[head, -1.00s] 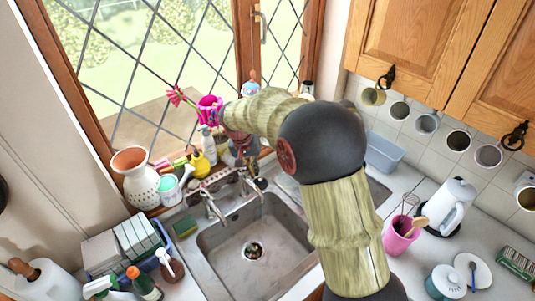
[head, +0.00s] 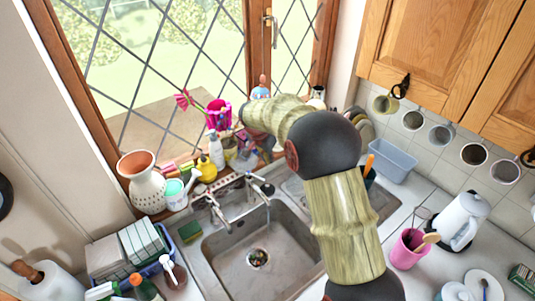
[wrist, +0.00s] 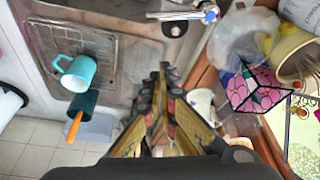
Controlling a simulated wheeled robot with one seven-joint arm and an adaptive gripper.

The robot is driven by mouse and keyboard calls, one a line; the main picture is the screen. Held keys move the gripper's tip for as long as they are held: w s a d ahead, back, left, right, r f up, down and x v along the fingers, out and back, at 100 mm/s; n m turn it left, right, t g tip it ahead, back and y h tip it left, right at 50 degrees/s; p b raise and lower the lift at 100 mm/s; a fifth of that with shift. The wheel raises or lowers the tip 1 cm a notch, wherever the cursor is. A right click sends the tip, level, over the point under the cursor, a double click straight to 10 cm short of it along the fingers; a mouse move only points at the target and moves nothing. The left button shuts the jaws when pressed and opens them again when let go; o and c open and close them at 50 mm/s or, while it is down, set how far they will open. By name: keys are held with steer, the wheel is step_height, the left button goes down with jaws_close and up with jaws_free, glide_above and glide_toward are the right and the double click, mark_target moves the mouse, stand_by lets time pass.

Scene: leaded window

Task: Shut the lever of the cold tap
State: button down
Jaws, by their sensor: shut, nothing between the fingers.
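The chrome tap with a blue mark (wrist: 208,14) shows at the top edge of the wrist view, cut off by the frame. In the head view the right-hand tap (head: 262,186) stands behind the sink, with a thin pale streak below that looks like water. I cannot tell the exact angle of its lever. My gripper (wrist: 163,72) is shut and empty, pointing toward the sink's back edge, apart from the tap. In the head view my arm largely hides the gripper.
The left tap (head: 214,208) stands beside it over the sink basin (head: 225,250). A teal mug (wrist: 75,72) and a dark cup with an orange handle (wrist: 82,112) sit by the drainer. Bottles, a plastic bag (wrist: 245,35) and a flowered box (wrist: 258,88) crowd the sill.

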steer(key=f, duration=0.1)
steer(key=s+a+f, duration=0.1)
steer(key=f, duration=0.1)
steer(key=s+f+p, duration=0.1)
steer(key=shift+a+f, duration=0.25)
steer(key=shift+a, duration=0.05)
steer(key=s+m+b, duration=0.1)
steer(key=b, duration=0.1)
steer(key=a+m+b, duration=0.1)
steer(key=b, duration=0.2)
steer(key=shift+s+f+g+h+b, duration=0.15)
steer(key=shift+s+g+h+b, duration=0.15)
steer(key=shift+s, duration=0.1)
steer(key=shift+s+a+r, duration=0.1)
steer(key=shift+r, duration=0.1)
